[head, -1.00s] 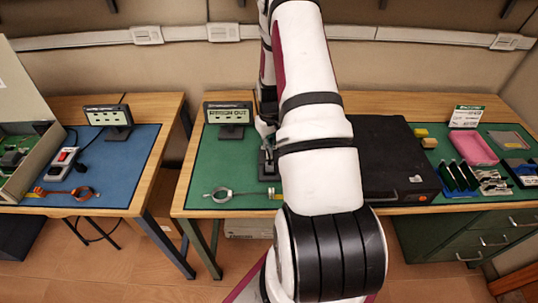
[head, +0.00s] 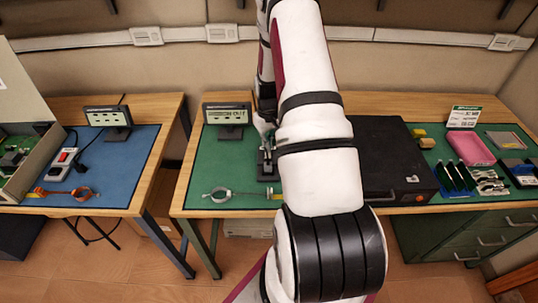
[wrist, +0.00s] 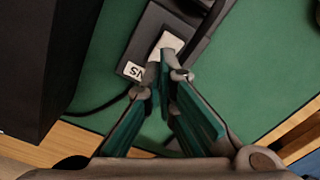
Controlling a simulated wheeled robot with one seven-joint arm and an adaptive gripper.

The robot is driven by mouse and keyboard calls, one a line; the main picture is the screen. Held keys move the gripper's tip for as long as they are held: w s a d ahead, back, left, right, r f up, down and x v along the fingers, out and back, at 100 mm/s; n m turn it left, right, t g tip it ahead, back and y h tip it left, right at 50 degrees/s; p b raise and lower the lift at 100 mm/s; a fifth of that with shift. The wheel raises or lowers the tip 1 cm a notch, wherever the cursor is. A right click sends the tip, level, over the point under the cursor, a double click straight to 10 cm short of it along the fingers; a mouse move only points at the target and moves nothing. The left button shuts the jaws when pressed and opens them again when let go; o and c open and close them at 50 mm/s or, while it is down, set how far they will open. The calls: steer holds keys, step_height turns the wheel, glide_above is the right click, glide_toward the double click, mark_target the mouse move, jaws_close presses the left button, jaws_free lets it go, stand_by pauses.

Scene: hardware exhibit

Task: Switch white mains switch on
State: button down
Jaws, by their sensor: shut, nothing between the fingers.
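The white switch (wrist: 168,43) sits on a dark housing (wrist: 150,32) in the wrist view, with a white label beside it that reads upside down. My gripper (wrist: 164,78) is shut and empty, its fingertips right at the near edge of the switch. I cannot tell if they touch it, and the fingers partly cover the housing. In the head view my gripper (head: 266,133) is small and partly hidden by my arm, above a dark device (head: 268,168) on the green mat (head: 200,178). The switch cannot be made out there.
A display (head: 228,114) stands behind on the green mat. A grey cable loop (head: 220,194) lies in front. A large black case (head: 390,170) is to the right. On the left blue mat (head: 125,165) is a power strip with a red switch (head: 63,157).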

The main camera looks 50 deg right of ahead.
steer(key=shift+r+p, duration=0.6)
steer(key=shift+r, duration=1.65)
steer(key=w+a+r+n+t, duration=0.1)
steer(key=a+r, duration=0.4)
steer(key=r, duration=0.3)
steer(key=w+a+r+t+h, duration=0.1)
steer(key=a+r, duration=0.5)
steer(key=r, duration=0.3)
steer(key=w+a+r+n, duration=0.1)
steer(key=a+r, duration=0.4)
steer(key=r, duration=0.3)
steer(key=s+a+r+n+t+b, duration=0.1)
steer(key=s+a+r, duration=0.5)
steer(key=s+a, duration=0.3)
steer(key=s+a+r+n+t+y, duration=0.1)
steer(key=s+a+r+t, duration=0.1)
steer(key=s+a+r, duration=0.4)
steer(key=s+a, duration=0.3)
steer(key=shift+s+t+b, duration=0.2)
steer(key=shift+t+b, duration=0.1)
steer(key=shift+b, duration=0.05)
